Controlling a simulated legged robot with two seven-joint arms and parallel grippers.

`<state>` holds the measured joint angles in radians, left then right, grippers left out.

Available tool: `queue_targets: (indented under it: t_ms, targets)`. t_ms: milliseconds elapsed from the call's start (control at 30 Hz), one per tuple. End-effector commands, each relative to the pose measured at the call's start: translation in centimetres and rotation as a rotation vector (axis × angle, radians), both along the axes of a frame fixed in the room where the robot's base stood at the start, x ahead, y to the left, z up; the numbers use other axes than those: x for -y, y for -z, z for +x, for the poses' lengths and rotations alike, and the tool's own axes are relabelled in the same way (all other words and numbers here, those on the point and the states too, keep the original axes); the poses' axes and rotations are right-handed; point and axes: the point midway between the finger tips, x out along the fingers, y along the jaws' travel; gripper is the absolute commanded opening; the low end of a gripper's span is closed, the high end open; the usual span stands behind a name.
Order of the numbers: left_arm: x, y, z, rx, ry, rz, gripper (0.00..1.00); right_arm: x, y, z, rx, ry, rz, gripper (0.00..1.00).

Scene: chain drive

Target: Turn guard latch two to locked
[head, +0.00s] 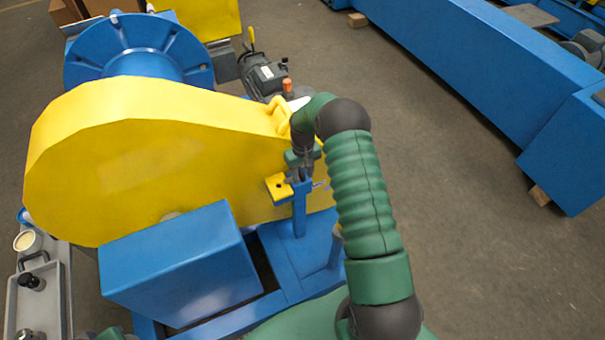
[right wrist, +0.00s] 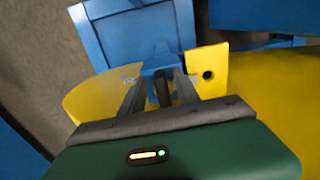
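The yellow chain guard (head: 150,150) fills the left of the head view. A yellow tab with a hole (head: 279,187) sticks out at its near right end, beside a blue post (head: 300,210). My right gripper (head: 302,172) is down at the post's top. In the right wrist view my right gripper (right wrist: 162,82) has its fingers apart, on both sides of a dark upright piece (right wrist: 162,90), apparently the latch handle. The tab (right wrist: 208,75) is right beside them. Contact between fingers and handle cannot be told. My left gripper does not show.
A blue box (head: 175,265) stands in front of the guard, on a blue frame (head: 300,270). A grey motor (head: 262,77) lies behind. A grey tray (head: 38,295) with small parts is at the lower left. Open floor (head: 480,230) lies to the right.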

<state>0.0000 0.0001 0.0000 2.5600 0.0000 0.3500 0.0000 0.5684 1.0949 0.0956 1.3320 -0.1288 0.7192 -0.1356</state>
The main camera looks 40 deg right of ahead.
Motion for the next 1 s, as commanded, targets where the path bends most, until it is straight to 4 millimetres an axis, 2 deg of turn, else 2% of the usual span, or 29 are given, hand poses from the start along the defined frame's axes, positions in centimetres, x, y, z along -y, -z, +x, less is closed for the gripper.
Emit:
queue_targets:
  t_ms: [167, 500, 600, 767, 1000]
  targets:
    - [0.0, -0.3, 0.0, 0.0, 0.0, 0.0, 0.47, 0.1, -2.6, 0.1, 0.004, 0.0, -0.002, 0.38]
    - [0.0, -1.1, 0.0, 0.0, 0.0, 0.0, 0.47, 0.1, -12.4, 0.2, 0.004, -0.001, -0.001, 0.38]
    - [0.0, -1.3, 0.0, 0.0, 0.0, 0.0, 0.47, 0.2, -14.5, 0.2, 0.003, -0.001, -0.001, 0.38]
    - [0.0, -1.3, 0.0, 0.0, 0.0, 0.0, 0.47, 0.2, -16.4, 0.2, 0.0, -0.001, 0.0, 0.38]
    - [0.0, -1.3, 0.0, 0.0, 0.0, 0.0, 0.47, 0.2, -16.6, 0.1, -0.001, 0.0, 0.001, 0.38]
